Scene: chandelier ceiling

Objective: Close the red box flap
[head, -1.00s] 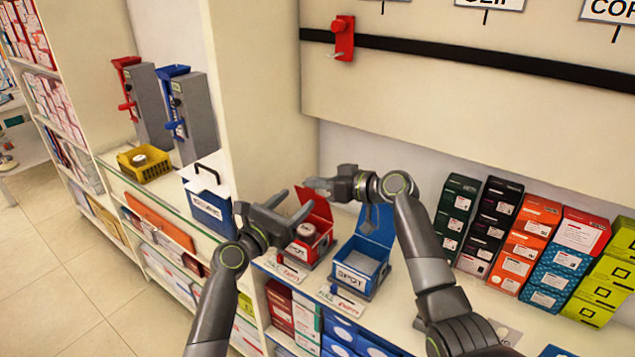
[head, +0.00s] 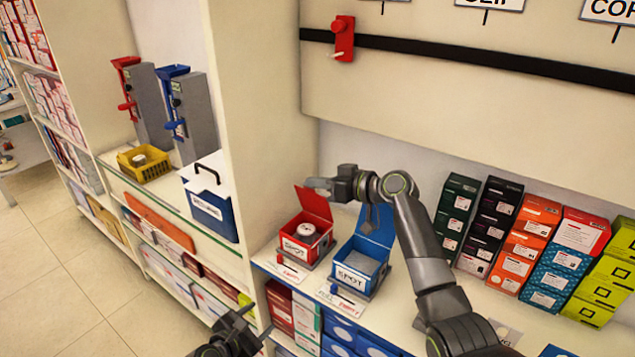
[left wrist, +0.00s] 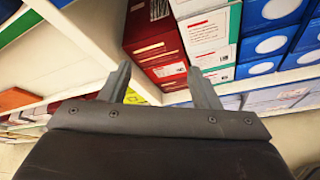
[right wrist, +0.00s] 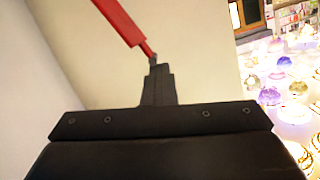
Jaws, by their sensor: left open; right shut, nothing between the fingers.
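The red box (head: 304,236) stands on the counter with a round item inside. Its red flap (head: 314,201) is up, rising at the back of the box. My right gripper (head: 312,184) is shut and empty at the flap's top edge. In the right wrist view the flap (right wrist: 122,22) reaches the fingertips (right wrist: 154,66); I cannot tell whether they touch. My left gripper (head: 258,325) is below the counter's front edge, apart from the box. The left wrist view shows its fingers (left wrist: 158,80) open with nothing between them.
A blue box (head: 360,264) with its flap up stands just right of the red box. A blue and white case (head: 210,208) stands to the left. Cards (head: 342,302) lie at the counter's front. Product boxes (head: 510,240) line the right side.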

